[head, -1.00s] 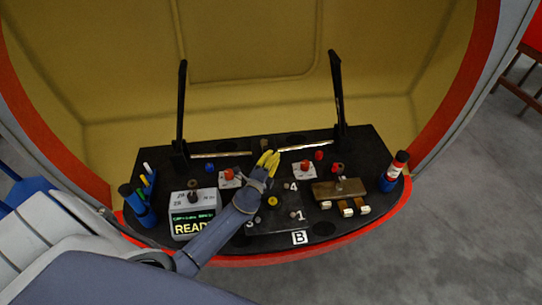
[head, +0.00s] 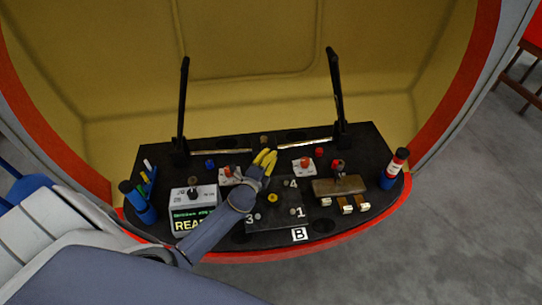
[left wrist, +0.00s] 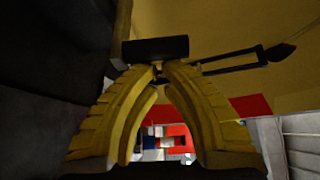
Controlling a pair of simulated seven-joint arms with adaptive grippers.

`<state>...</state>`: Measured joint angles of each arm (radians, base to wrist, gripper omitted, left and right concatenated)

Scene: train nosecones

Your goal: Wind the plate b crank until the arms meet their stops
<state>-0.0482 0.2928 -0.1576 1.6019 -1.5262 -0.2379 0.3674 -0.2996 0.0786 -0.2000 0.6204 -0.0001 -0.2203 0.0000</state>
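Plate B (head: 285,221) is a dark square panel on the black console, with a white B label (head: 300,234), a yellow hub (head: 273,197) and corner numbers. My left gripper (head: 264,156) reaches across the plate's left side, its yellow fingers at the back of it. In the left wrist view the fingers (left wrist: 160,72) draw close together at a dark cylindrical piece (left wrist: 155,50). I cannot tell whether it is the crank or whether they grip it. Two black arms, left (head: 183,105) and right (head: 337,95), stand upright behind. Their stops cannot be made out. My right gripper is out of view.
A display box (head: 193,210) and a blue holder with pens (head: 139,203) stand left on the console. Red knobs (head: 303,163) sit near the back. A yellow shell (head: 260,90) encloses the rear.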

